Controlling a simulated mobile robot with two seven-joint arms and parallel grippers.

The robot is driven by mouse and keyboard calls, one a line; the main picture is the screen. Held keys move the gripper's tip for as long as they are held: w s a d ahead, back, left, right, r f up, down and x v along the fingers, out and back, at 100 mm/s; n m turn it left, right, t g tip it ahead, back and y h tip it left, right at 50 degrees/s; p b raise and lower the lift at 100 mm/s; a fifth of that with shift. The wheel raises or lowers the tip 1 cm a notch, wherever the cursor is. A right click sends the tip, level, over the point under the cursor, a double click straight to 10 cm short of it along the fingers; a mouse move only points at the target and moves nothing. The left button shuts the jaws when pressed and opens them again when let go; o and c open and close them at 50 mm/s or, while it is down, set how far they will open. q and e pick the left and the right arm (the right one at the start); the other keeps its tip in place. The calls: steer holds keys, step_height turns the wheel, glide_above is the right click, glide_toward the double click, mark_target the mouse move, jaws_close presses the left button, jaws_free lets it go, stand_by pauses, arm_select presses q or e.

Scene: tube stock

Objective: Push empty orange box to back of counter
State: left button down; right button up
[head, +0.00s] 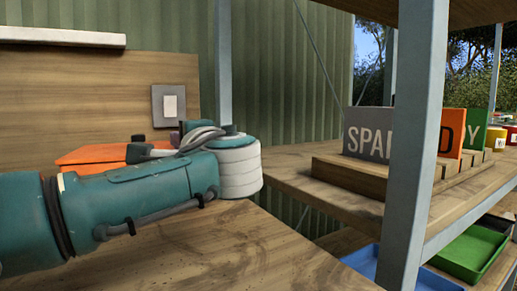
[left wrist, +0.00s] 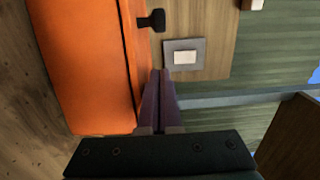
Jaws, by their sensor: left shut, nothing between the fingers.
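The orange box (head: 95,155) sits on the wooden counter (head: 270,245), towards the wooden back panel. My left arm hides most of it in the head view. In the left wrist view the orange box (left wrist: 80,65) fills the left side, with a small black part at its edge. My left gripper (left wrist: 160,72) has its purple fingers shut together with nothing between them. They lie alongside the box's edge; I cannot tell whether they touch it. In the head view the gripper is mostly hidden behind my arm. The box's inside is not clear. My right gripper is not in view.
A grey switch plate (head: 168,105) is on the back panel. A metal post (head: 412,140) stands at the right, before a shelf with grey, orange and green signs (head: 367,131). Blue and green trays (head: 468,252) lie below. The front of the counter is clear.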

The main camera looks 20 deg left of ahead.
arm_select(q)
steer(key=shift+x, duration=0.85)
steer(key=shift+s+a+r, duration=0.15)
steer(key=shift+s+a, duration=0.05)
steer(key=shift+s, duration=0.05)
steer(key=shift+s+a+p, duration=0.2)
steer(key=shift+s+p, duration=0.25)
steer(key=shift+s, duration=0.4)
steer(key=shift+s+a+p, duration=0.25)
steer(key=shift+s+p, duration=0.15)
steer(key=shift+s, duration=0.4)
